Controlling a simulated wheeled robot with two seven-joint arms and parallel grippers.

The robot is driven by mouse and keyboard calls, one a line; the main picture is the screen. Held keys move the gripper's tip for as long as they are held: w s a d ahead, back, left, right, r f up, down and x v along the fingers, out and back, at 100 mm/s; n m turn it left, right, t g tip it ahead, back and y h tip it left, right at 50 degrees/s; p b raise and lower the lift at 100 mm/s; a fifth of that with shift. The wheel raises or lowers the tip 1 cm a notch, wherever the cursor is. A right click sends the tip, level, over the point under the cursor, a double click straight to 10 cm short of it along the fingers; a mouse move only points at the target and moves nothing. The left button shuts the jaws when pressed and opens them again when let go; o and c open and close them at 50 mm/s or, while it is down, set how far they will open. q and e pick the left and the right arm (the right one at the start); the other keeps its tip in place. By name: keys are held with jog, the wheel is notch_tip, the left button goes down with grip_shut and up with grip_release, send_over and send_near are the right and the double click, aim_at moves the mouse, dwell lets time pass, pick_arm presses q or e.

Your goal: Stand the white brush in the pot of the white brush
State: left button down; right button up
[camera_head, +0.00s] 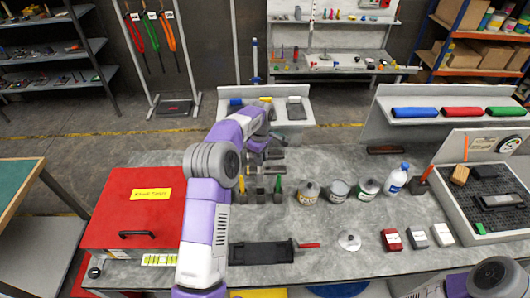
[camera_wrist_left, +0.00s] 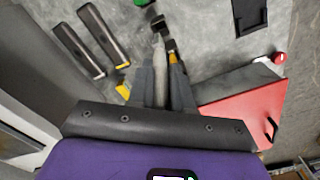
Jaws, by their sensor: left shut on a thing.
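My left gripper (camera_head: 257,170) reaches across the bench, above the row of small dark pots. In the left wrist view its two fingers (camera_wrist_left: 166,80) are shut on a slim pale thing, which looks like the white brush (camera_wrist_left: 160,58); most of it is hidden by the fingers. The middle pot (camera_head: 260,196) shows no brush standing in it. The pot to its left (camera_head: 243,198) holds a yellow brush, and the pot to its right (camera_head: 277,197) holds a green one. The wrist view shows dark pots (camera_wrist_left: 168,45) just past the fingertips. My right gripper is out of view.
A red box (camera_head: 130,205) stands left of my arm. Cans (camera_head: 308,193) and a white bottle (camera_head: 395,180) stand right of the pots. A black tray (camera_head: 262,252) lies in front. Grey bench top is free between the pots and tray.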

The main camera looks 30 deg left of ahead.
aim_at(261, 178)
pick_arm(q)
jog(key=shift+s+f+b, duration=0.3)
jog(key=shift+f+b, duration=0.05)
jog(key=shift+f, duration=0.15)
jog(key=shift+w+f+b, duration=0.2)
jog(key=shift+f+b, duration=0.5)
jog(key=shift+f, duration=0.35)
jog(key=shift+f+b, duration=0.7)
jog(key=shift+f, duration=0.25)
jog(key=shift+f+b, duration=1.65)
jog(key=shift+f, duration=1)
jog(key=shift+f+b, duration=0.6)
jog(key=shift+f, duration=0.4)
jog(key=c, duration=1)
grip_release()
jog(key=shift+o, duration=0.2)
jog(key=shift+r, duration=0.15)
